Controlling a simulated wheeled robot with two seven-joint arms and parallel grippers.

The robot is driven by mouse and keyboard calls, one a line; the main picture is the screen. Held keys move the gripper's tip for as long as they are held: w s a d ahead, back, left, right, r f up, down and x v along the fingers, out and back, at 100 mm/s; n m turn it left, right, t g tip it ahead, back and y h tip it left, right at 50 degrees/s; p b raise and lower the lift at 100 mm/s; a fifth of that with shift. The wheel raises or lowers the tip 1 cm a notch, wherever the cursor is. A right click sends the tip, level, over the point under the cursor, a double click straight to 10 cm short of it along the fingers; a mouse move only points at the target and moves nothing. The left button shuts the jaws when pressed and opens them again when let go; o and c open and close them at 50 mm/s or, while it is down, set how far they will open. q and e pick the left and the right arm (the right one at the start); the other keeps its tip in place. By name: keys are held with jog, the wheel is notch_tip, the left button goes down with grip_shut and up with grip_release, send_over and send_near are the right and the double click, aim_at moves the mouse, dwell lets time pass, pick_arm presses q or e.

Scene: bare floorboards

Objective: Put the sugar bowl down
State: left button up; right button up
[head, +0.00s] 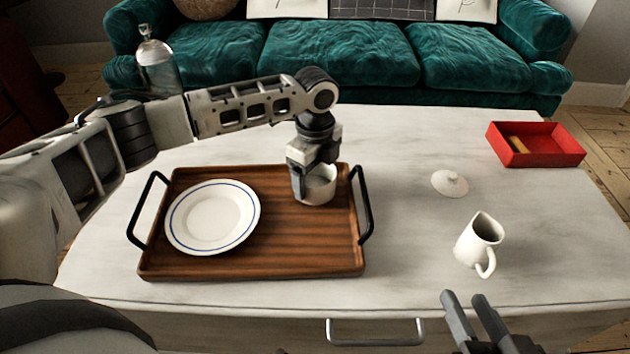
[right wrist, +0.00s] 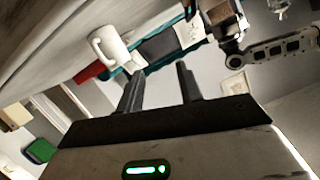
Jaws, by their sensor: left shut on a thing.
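The white sugar bowl (head: 320,187) is in the head view, at the right part of the wooden tray (head: 290,255). My left gripper (head: 312,168) comes down from above and is shut on the bowl, hiding part of its rim and left side. The bowl looks upright. I cannot tell whether its base touches the tray or hangs just above it. A white lid with a knob (head: 450,184) lies on the table right of the tray. My right gripper (head: 463,296) is open and empty near the table's front edge; its parted fingers also show in the right wrist view (right wrist: 160,70).
A white plate with a blue ring (head: 212,217) lies on the tray's left side. Black handles stand at both tray ends. A white jug (head: 478,243) stands near my right gripper. A red box (head: 537,158) sits at the back right. A teal sofa (head: 340,55) is behind the table.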

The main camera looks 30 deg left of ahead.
pick_arm(q)
jog(key=shift+f, duration=0.55)
jog(key=shift+r, duration=0.1)
pick_arm(e)
jog(key=shift+w+r, duration=0.25)
jog(key=shift+r, duration=0.25)
pick_arm(q)
jog(key=o, duration=1.1)
jog(key=shift+c, duration=0.2)
pick_arm(e)
jog(key=shift+f, duration=0.1)
jog(key=shift+f, duration=0.1)
